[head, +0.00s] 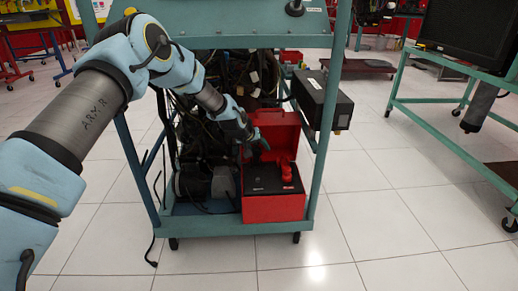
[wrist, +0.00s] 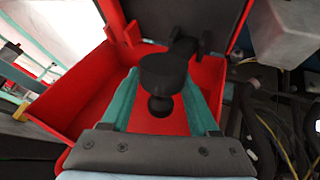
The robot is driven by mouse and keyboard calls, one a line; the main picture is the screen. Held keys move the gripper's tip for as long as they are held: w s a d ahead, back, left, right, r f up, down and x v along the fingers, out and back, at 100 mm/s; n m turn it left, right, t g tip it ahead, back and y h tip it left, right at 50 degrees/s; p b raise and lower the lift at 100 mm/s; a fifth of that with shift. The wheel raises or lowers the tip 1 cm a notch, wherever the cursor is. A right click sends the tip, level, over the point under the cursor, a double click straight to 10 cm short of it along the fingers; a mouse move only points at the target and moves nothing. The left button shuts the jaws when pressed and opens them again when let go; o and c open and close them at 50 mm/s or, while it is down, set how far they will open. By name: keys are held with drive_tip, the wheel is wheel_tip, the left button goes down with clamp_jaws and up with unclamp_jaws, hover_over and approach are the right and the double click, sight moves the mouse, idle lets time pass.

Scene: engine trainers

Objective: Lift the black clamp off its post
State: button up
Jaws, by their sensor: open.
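The black clamp (wrist: 165,72) is a dark rounded piece in the wrist view, with a dark arm running up and right from it. My gripper (wrist: 160,80) has its two teal fingers open, one on each side of the clamp. I cannot tell whether they touch it. A round dark end shows just below the clamp; the post itself is not clearly visible. In the head view my gripper (head: 254,146) is low over the back left of the black battery top (head: 262,180) in the open red box (head: 272,208). There the clamp is hard to separate from the dark gripper.
A red clamp (head: 286,173) stands on the battery's right side. The raised red lid (head: 280,132) is behind. The teal trolley's (head: 318,150) posts and upper shelf frame the space. Cables (head: 200,125) and a grey motor-like part (head: 222,182) crowd the left.

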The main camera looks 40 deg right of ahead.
drive_tip(key=p+v, duration=0.2)
drive_tip(key=v, duration=0.8)
drive_tip(key=shift+a+r, duration=0.2)
drive_tip(key=shift+r, duration=0.05)
drive_tip(key=w+a+r+n+y, duration=0.1)
drive_tip(key=w+a+r+y, duration=0.15)
drive_tip(key=a, duration=0.85)
drive_tip(key=w+a+r+n+t+y, duration=0.1)
drive_tip(key=w+a+r, duration=0.2)
drive_tip(key=a, duration=0.8)
drive_tip(key=w+a+r+n+y, duration=0.1)
drive_tip(key=w+a+r, duration=0.15)
drive_tip(key=a, duration=0.85)
drive_tip(key=s+a+r+n+y, duration=0.1)
drive_tip(key=s+a+r+n, duration=0.1)
drive_tip(key=s+a, duration=0.45)
drive_tip(key=s+a+r+n+g+y+p, duration=0.1)
drive_tip(key=s+a+r, duration=0.15)
drive_tip(key=a, duration=0.75)
drive_tip(key=s+a+r+n+y, duration=0.1)
drive_tip(key=s+a+n, duration=0.1)
drive_tip(key=s+a, duration=0.5)
wheel_tip(320, 180, up, 31)
drive_tip(key=w+a+p, duration=0.1)
drive_tip(key=w+p, duration=0.1)
drive_tip(key=p, duration=2.9)
drive_tip(key=shift+w, duration=0.25)
